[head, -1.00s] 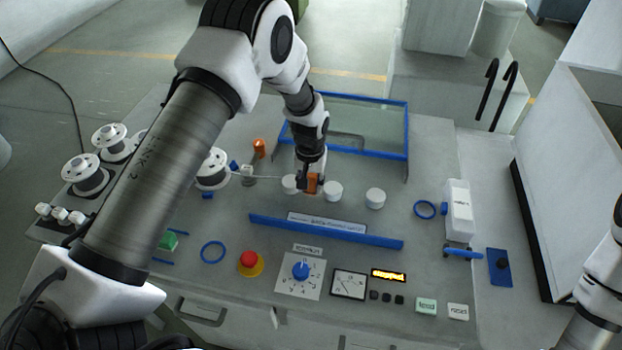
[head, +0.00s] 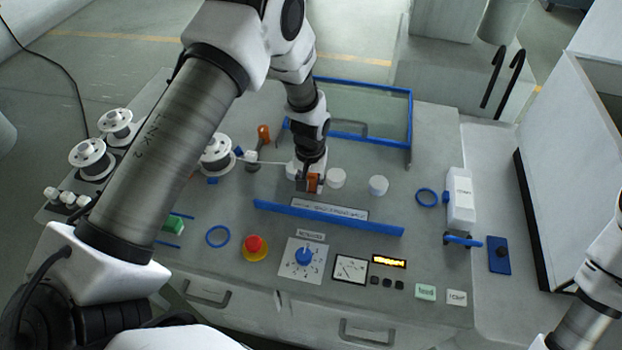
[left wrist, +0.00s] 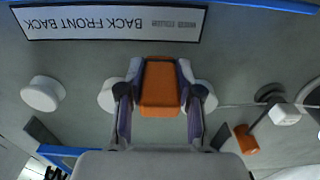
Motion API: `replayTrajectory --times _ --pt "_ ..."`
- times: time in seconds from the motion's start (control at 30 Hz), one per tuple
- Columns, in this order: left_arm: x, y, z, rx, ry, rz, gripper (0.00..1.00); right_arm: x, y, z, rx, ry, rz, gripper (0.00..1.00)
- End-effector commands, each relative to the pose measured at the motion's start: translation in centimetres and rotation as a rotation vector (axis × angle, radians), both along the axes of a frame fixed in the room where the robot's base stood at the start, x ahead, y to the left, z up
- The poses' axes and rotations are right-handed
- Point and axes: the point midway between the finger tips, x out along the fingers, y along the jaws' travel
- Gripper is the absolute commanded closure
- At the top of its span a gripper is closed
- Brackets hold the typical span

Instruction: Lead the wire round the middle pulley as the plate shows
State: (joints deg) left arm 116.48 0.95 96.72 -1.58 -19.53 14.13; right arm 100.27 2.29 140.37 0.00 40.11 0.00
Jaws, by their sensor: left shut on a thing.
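My left gripper (head: 312,187) is shut on an orange block (left wrist: 160,85), held low between the first and middle pulleys and slightly on the plate's side of their row. The middle white pulley (head: 337,178) stands just right of it; in the left wrist view this pulley (left wrist: 106,96) is partly behind a finger. The first pulley (left wrist: 208,97) is partly behind the other finger. The last pulley (head: 379,185) stands clear. The wire (head: 268,163) runs from the spool side to the first pulley; beyond that the gripper hides it. The plate (left wrist: 110,24) reads BACK FRONT BACK. My right gripper is out of view.
A blue rail (head: 325,218) lies in front of the plate. A blue-framed clear guard (head: 362,100) stands behind the pulleys. A white spool (head: 217,153) and an orange-topped lever (head: 264,134) are to the left. A red button (head: 254,244) and dial (head: 303,256) sit in front.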

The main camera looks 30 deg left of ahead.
Motion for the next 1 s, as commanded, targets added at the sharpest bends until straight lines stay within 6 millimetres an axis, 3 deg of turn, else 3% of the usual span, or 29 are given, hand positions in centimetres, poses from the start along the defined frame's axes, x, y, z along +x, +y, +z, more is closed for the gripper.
replayTrajectory --times 0.17,1.0 --pt "0.3 -1.0 0.0 0.001 -0.001 -0.002 1.00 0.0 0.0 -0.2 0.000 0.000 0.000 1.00" --pt "2.5 -9.9 0.0 0.000 -0.002 -0.001 1.00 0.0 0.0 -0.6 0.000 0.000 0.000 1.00"
